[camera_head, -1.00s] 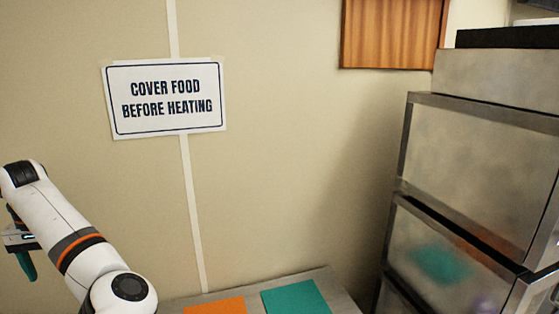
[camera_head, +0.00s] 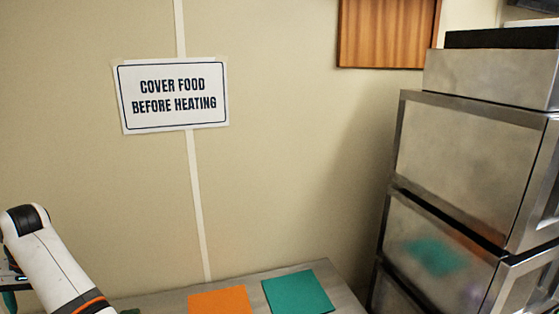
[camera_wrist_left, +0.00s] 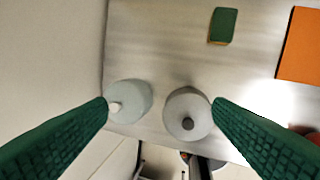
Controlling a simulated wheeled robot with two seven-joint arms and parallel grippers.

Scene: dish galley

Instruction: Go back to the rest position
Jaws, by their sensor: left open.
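My left arm comes in at the lower left of the head view. Its gripper (camera_head: 9,292) is partly cut off by the left edge, with a bit of green finger showing. In the left wrist view the two green fingers (camera_wrist_left: 160,105) are spread wide with nothing held between them. Two pale round objects (camera_wrist_left: 130,98) (camera_wrist_left: 188,113) show below, between the fingertips in the picture; I cannot tell what they are. My right gripper is in neither view.
A steel counter (camera_head: 160,302) bears an orange mat (camera_head: 220,300) and a teal mat (camera_head: 297,292). Stacked steel cabinets (camera_head: 470,160) stand at right. A wall sign (camera_head: 173,95) hangs behind.

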